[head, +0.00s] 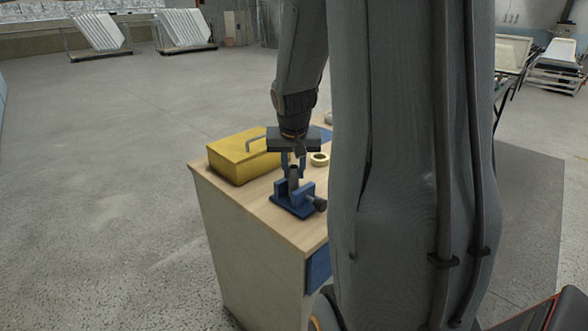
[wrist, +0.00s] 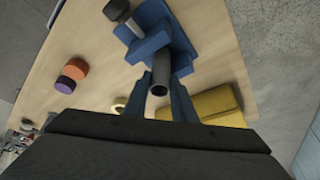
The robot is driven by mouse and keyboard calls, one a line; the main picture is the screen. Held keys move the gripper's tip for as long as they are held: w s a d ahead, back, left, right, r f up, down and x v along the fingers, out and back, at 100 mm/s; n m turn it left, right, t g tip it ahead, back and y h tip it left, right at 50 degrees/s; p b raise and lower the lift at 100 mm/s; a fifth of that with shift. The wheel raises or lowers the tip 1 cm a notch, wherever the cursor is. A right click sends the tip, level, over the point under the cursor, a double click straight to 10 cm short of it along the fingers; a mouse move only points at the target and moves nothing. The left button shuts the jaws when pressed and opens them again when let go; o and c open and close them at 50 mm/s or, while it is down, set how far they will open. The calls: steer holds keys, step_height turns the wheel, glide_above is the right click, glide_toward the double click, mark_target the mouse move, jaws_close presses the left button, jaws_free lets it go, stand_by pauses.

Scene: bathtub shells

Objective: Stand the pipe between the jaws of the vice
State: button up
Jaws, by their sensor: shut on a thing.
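The pipe (head: 294,178) is a short dark grey tube, held roughly upright. My gripper (head: 293,170) points down over the bench and is shut on it. In the wrist view the pipe (wrist: 180,64) shows its open end towards the camera, between the blue fingers of my gripper (wrist: 163,88). The blue vice (head: 292,206) is on the bench directly below; it also shows in the wrist view (wrist: 152,18). The pipe's lower part overlaps the vice's jaws in both views. I cannot tell whether its lower end rests on the vice.
A yellow toolbox (head: 240,158) stands close at the left of the vice on the wooden bench (head: 245,192). A tape roll (head: 320,159) lies behind the vice. Orange (wrist: 75,68) and purple (wrist: 65,85) round items stand on the bench in the wrist view.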

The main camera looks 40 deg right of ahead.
steer(key=shift+f, duration=0.15)
steer(key=o, duration=1)
steer(key=shift+r, duration=0.35)
steer(key=b+v, duration=0.1)
steer(key=v, duration=1.1)
steer(key=s+a+f+n+g+y, duration=0.1)
steer(key=s+a+f+n, duration=0.1)
steer(key=a+f, duration=0.3)
steer(key=s+a+f+n+g, duration=0.1)
steer(key=s+a+f+n, duration=0.2)
steer(key=a+f, duration=0.3)
steer(key=s+a+f+n+y, duration=0.1)
steer(key=s+a+f, duration=0.3)
steer(key=a, duration=0.6)
steer(key=shift+s+a+f+n+g+y, duration=0.2)
steer(key=shift+f+n, duration=0.15)
steer(key=shift+f, duration=0.25)
steer(key=shift+s+a+f+n+g+y, duration=0.1)
steer(key=shift+s+a+f+n+g, duration=0.1)
steer(key=shift+f+n, duration=0.3)
steer(key=shift+f, duration=0.1)
